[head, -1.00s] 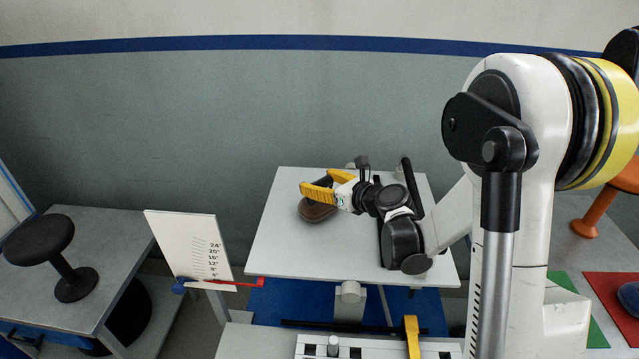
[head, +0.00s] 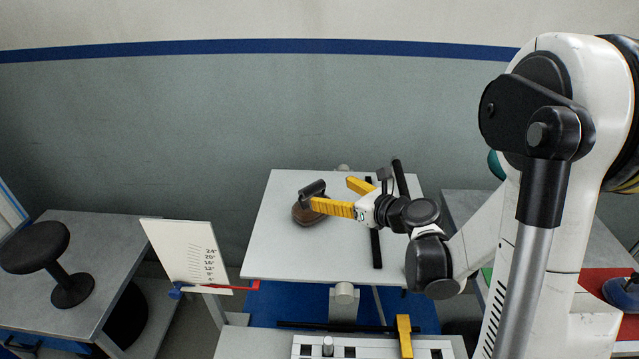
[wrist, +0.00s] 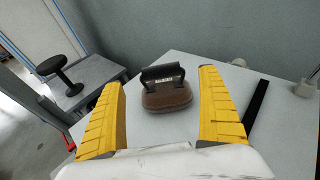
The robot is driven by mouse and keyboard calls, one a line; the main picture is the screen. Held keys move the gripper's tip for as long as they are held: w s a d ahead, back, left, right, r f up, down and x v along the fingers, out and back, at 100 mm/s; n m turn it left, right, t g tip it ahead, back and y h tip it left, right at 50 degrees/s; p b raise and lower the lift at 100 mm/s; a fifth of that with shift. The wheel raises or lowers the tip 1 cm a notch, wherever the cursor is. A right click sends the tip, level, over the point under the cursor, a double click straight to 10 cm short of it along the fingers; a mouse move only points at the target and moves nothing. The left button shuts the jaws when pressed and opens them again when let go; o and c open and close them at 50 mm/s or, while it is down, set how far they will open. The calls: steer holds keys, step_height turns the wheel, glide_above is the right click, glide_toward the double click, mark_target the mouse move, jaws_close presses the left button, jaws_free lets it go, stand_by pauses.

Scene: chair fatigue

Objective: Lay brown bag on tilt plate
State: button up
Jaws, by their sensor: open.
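The brown bag (head: 306,216) lies on the white tilt plate (head: 285,252), toward its left side. In the wrist view the brown bag (wrist: 167,97) has a black handle with a small pale label on top, and it rests on the plate (wrist: 190,140). My gripper (head: 335,196) is open with its yellow fingers spread. In the wrist view my gripper (wrist: 165,100) has one finger at each side of the bag, with clear gaps between fingers and bag. In the head view one finger partly covers the bag.
A black bar (head: 376,245) lies on the plate right of the bag. An angle scale board (head: 188,252) with a red pointer (head: 240,287) stands left of the plate. A black stool (head: 38,250) stands on the grey table at left. The plate's front left is clear.

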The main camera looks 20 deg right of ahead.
steer(key=s+r+n+g+h, duration=0.2)
steer(key=s+n+g+h, duration=0.1)
steer(key=s+n, duration=0.9)
steer(key=s+a+r+n+g+h, duration=0.1)
steer(key=s+r+n+g+h, duration=0.2)
steer(key=s+n, duration=0.9)
steer(key=n, duration=0.6)
steer(key=shift+s+a+r+n+h, duration=0.2)
steer(key=shift+s+n+h, duration=0.1)
steer(key=shift+s, duration=0.1)
